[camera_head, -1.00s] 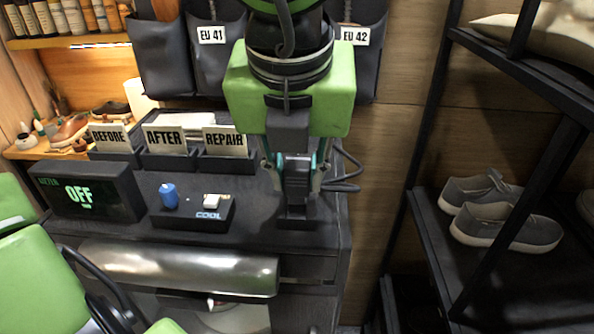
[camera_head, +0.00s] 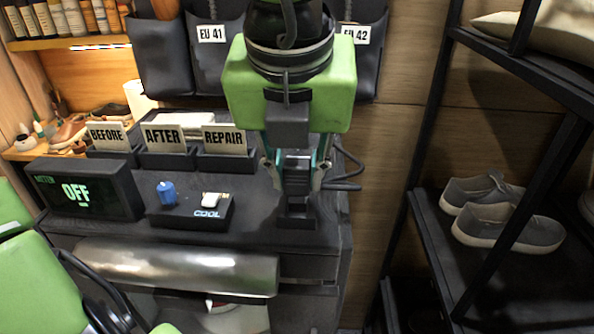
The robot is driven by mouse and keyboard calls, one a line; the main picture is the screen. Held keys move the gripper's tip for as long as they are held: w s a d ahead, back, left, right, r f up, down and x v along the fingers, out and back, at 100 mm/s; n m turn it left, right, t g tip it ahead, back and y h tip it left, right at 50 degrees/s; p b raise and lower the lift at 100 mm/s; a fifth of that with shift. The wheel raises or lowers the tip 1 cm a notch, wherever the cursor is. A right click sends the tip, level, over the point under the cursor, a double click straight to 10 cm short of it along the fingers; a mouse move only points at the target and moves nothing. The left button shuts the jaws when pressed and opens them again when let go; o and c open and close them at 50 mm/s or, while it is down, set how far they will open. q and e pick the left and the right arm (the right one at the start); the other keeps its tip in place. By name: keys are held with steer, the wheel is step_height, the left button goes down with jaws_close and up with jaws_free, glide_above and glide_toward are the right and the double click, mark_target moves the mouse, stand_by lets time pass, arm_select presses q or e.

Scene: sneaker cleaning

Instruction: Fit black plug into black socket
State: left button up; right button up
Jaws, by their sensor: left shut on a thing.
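My left gripper (camera_head: 296,178) comes down at the middle of the picture, over the right end of the dark counter. Its fingers are shut on a dark block, which looks like the black plug (camera_head: 297,186). A black cable (camera_head: 346,178) loops out to the right of the fingers. A small black block, which looks like the black socket (camera_head: 297,217), stands on the counter right below the plug. Plug and socket are lined up in this view. The fingers partly hide the plug, and I cannot tell whether it is seated. My right gripper is not in view.
A black box reading OFF (camera_head: 82,190) and a COOL control box (camera_head: 190,214) with a blue knob stand to the left. BEFORE, AFTER and REPAIR bins (camera_head: 225,158) are behind. A black shelf with grey sneakers (camera_head: 508,226) is at right.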

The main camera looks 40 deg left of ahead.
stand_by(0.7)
arm_select(q)
steer(key=shift+b, duration=0.4)
steer(key=shift+b, duration=0.35)
stand_by(0.4)
steer(key=shift+f+b, duration=1.35)
steer(key=shift+b, duration=0.15)
steer(key=o, duration=1.1)
steer(key=shift+r, duration=0.1)
steer(key=v, duration=1.2)
